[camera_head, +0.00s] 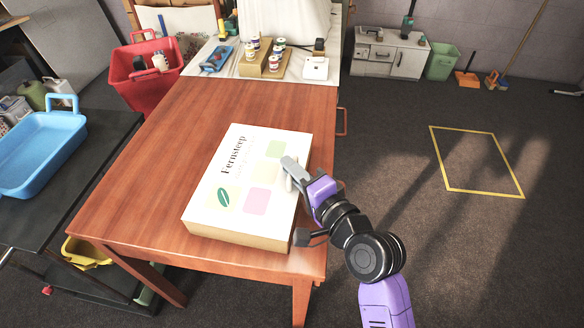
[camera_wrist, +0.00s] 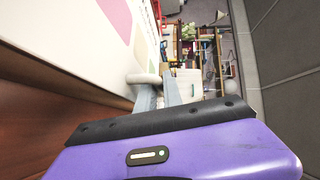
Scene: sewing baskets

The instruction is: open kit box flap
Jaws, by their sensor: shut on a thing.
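The kit box (camera_head: 238,180) is a flat box with a white top printed "Fernsteep", a green leaf and pastel squares. It lies on the wooden table near the front right corner, and its flap looks closed flat.
The wooden table (camera_head: 140,185) is clear left of the box. Behind it, a pale-topped surface (camera_head: 221,88) holds several small jars. A red bin (camera_head: 147,85) and a blue tray (camera_head: 45,150) are at left. Open floor (camera_head: 385,130) lies to the right.

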